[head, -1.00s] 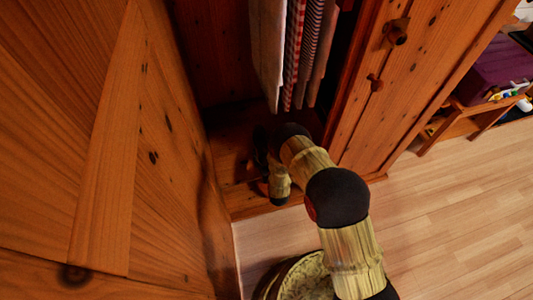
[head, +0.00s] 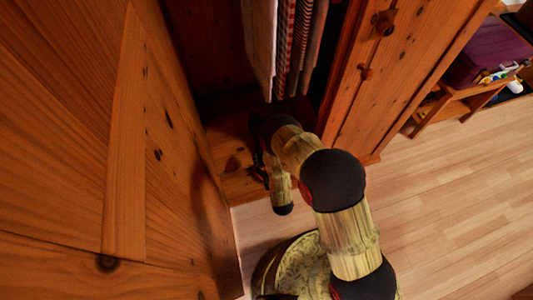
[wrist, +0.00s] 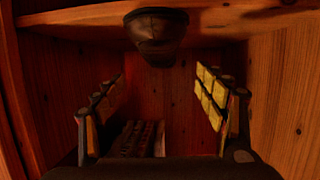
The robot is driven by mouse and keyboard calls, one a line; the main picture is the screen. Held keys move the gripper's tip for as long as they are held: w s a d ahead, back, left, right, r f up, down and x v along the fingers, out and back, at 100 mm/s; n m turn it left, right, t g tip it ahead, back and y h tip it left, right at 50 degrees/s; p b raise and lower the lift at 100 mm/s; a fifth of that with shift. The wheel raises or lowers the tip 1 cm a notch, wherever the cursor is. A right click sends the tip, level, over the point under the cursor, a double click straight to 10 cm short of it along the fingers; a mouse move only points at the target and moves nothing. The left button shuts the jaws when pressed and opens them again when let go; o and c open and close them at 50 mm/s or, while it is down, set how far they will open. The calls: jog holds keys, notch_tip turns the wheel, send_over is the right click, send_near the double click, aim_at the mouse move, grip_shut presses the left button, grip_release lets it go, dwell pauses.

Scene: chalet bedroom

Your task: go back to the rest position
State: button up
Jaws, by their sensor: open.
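My gripper (wrist: 160,95) is open in the wrist view, its padded fingers spread at left and right with nothing between them. In the head view it is mostly hidden in the dark at the wardrobe's bottom, beside my bent arm. A dark brown rounded object (wrist: 157,35), perhaps a shoe, shows at the top of the wrist view against a wooden board, apart from the fingers. My arm reaches into the open wardrobe (head: 225,135) from the lower right.
A wooden door (head: 70,170) fills the left. Clothes (head: 288,50) hang above my arm, and a knobbed door (head: 375,90) stands to its right. A low shelf unit (head: 455,105) with a purple box (head: 485,52) is far right. The floor (head: 450,200) at right is clear.

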jog(key=shift+f, duration=0.15)
dwell(0.3)
jog(key=s+d+f+g+h, duration=0.2)
jog(key=s+d+f+g, duration=0.1)
jog(key=s+f+g, duration=0.75)
jog(key=s+d+r+p, duration=0.1)
jog(key=s+d+r, duration=0.3)
jog(key=r, duration=1.9)
jog(key=s+d+r+m+t+p, duration=0.1)
jog(key=s+d+r, duration=0.4)
jog(key=r, duration=1.9)
jog(key=s+d+r+m+t+h+p, duration=0.1)
jog(key=s+d+r, duration=0.4)
jog(key=r, duration=1.9)
jog(key=shift+s, duration=1.15)
